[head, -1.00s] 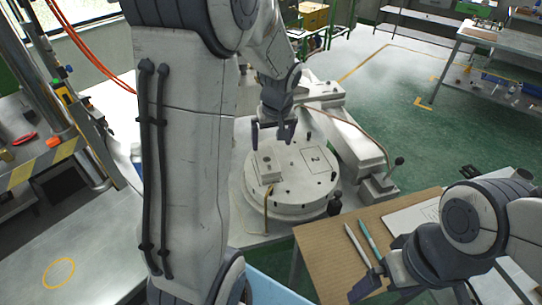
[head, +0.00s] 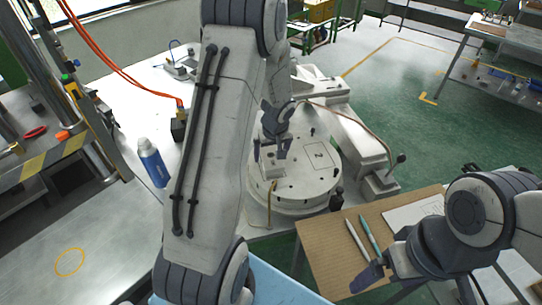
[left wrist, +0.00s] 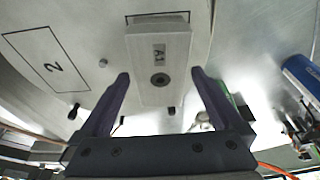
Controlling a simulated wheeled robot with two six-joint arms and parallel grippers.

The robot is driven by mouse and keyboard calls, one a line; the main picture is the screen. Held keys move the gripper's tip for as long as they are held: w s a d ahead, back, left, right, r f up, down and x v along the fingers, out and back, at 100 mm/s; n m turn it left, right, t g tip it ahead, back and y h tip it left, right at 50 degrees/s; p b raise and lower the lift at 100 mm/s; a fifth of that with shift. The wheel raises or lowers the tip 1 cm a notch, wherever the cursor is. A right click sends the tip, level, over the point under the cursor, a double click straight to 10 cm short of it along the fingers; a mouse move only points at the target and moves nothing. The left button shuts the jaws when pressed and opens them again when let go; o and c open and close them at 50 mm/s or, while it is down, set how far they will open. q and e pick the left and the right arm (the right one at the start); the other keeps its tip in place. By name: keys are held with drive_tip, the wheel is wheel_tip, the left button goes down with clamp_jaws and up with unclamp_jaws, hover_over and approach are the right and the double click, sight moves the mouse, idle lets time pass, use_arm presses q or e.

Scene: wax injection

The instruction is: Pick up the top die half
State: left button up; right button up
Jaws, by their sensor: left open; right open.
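In the head view the die (head: 267,160) shows on the turntable (head: 312,192), partly hidden by my left gripper. My left gripper (head: 270,153) is open and just above the die. In the left wrist view its two fingers (left wrist: 160,85) lie on either side of the block, and I cannot tell whether they touch it. My right gripper (head: 368,280) is open and empty over the cardboard-topped table.
The turntable carries a marked square "2" (head: 317,155) beside the die and several small pegs. A blue bottle (head: 152,163) stands on the metal table to the left. Two pens (head: 369,234) lie on the cardboard (head: 322,240) near my right gripper.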

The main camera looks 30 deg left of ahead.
use_arm(q)
drive_tip(key=shift+r, duration=0.1)
drive_tip(key=c, duration=1.6)
